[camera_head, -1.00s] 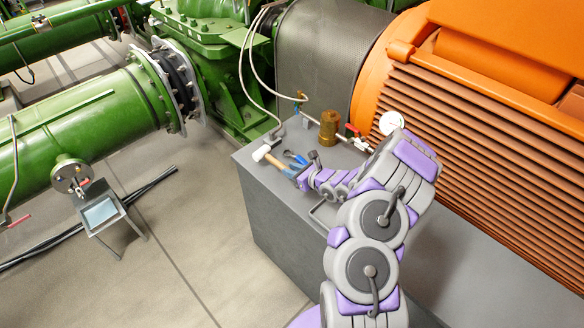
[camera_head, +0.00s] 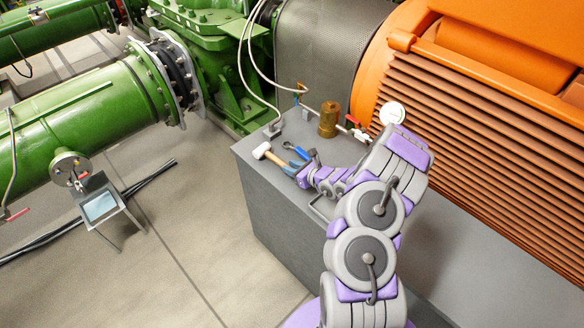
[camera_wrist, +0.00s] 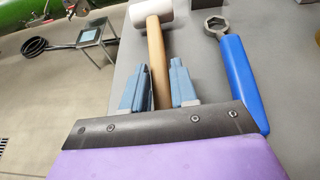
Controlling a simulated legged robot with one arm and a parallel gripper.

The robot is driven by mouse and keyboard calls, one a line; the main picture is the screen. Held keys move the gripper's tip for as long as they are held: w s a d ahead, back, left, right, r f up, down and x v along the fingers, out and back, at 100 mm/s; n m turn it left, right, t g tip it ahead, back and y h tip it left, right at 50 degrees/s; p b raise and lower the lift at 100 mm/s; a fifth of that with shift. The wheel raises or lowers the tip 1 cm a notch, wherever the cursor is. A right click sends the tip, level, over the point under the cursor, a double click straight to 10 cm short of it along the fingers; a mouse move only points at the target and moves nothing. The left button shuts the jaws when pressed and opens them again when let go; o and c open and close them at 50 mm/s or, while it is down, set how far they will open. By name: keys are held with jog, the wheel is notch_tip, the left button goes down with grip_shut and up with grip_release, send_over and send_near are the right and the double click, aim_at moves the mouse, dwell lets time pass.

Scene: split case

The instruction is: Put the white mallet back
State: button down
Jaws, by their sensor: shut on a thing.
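The white mallet has a white head (camera_head: 261,151) and a light wooden handle, near the bench's left edge. In the wrist view the mallet (camera_wrist: 157,55) points away from me, its head at the top. My gripper (camera_wrist: 159,72) is shut on the handle, with one blue-grey finger on each side. The handle's lower end is hidden behind the gripper. In the head view my gripper (camera_head: 287,167) is small and partly hidden by the arm. I cannot tell whether the mallet touches the bench top.
A blue-handled wrench (camera_wrist: 240,75) lies close to the right of the mallet. The grey bench (camera_head: 262,205) also carries a brass cylinder (camera_head: 329,119) and a pipe with a gauge (camera_head: 392,114). The orange motor (camera_head: 480,130) stands behind. A small stand (camera_head: 101,206) is on the floor at left.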

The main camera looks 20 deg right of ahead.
jog(key=shift+f, duration=0.35)
jog(key=shift+c, duration=1.6)
grip_release()
jog(key=shift+s, duration=0.1)
jog(key=shift+p+v, duration=0.5)
jog(key=shift+v, duration=2.4)
